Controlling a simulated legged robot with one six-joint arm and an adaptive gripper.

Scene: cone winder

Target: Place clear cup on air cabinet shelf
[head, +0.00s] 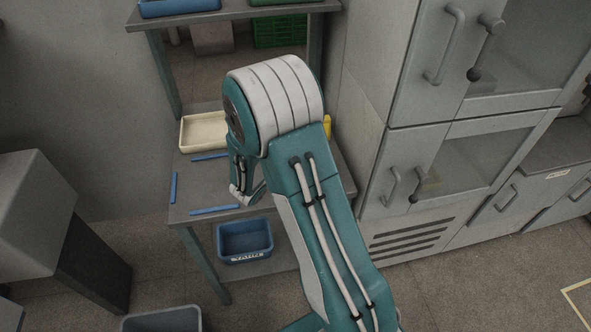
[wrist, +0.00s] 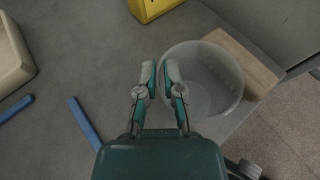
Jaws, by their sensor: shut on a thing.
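The clear cup (wrist: 215,85) stands on the grey table in the wrist view, seen from above as a round see-through rim. My gripper (wrist: 160,74) is shut on its left wall, one finger outside the rim and one inside. In the head view my gripper (head: 244,196) is low over the table, partly covered by my arm, and the cup is hidden. The grey cabinet (head: 400,150) with glass-windowed doors stands right of the table. Its doors look shut; a shelf inside cannot be made out.
A wooden block (wrist: 246,62) lies beside the cup, with a yellow object (wrist: 152,8) beyond. A cream tray (head: 204,131) and blue strips (head: 174,187) lie on the table (head: 182,212). A blue bin (head: 245,240) sits below. Floor is open before the cabinet.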

